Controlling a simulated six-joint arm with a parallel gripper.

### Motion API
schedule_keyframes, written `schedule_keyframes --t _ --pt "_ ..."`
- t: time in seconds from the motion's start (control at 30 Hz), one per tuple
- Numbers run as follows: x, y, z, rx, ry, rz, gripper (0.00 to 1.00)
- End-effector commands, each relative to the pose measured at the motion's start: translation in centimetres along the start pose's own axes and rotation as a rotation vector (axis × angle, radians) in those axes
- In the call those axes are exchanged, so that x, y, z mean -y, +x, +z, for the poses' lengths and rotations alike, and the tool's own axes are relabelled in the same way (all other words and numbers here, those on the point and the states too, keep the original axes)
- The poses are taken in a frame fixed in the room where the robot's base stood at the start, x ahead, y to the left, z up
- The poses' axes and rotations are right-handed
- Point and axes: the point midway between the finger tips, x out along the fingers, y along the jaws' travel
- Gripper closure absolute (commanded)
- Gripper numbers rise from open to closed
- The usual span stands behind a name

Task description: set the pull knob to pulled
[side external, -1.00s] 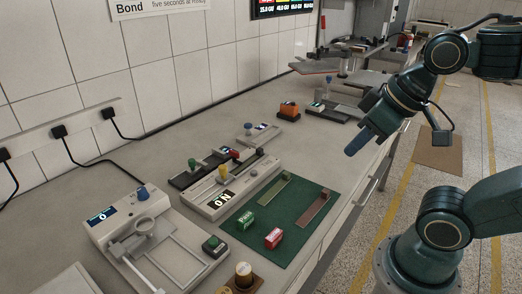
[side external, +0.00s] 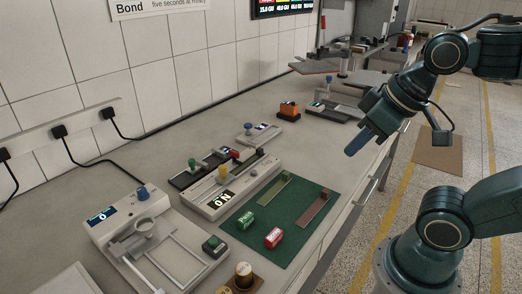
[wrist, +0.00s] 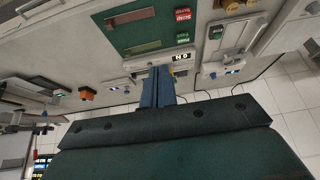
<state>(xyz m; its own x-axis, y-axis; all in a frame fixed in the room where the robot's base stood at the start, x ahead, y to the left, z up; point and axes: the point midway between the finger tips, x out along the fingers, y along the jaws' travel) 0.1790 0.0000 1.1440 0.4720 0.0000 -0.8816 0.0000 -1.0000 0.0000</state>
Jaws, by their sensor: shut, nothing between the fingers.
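My gripper (side external: 357,143) is shut and empty, held in the air over the bench's front edge, right of the green mat. In the wrist view its blue fingers (wrist: 158,74) lie together. I cannot tell which is the pull knob. My gripper touches none of them.
An orange block (side external: 289,111) stands farther back. The bench between the mat and the far unit is mostly clear.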

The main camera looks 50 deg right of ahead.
Motion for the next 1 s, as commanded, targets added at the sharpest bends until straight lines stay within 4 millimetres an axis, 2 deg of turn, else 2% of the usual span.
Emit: schedule_keyframes --t 0.07,0.27,0.3,0.43,0.57,0.77,1.0 --pt "0.0 0.0 0.0 0.0 0.0 0.0 0.96" --pt "0.0 -0.1 -0.5 0.005 -0.002 0.0 0.57" --pt "0.0 -0.1 -0.8 0.01 -0.003 0.0 0.55" --pt "0.0 -0.2 -2.2 0.031 -0.009 0.0 0.55" --pt "0.0 -0.1 -4.4 0.059 -0.018 -0.001 0.55" --pt "0.0 0.5 -8.6 0.115 -0.036 -0.002 0.55" --pt "0.0 2.2 -13.4 0.182 -0.057 -0.005 0.55"
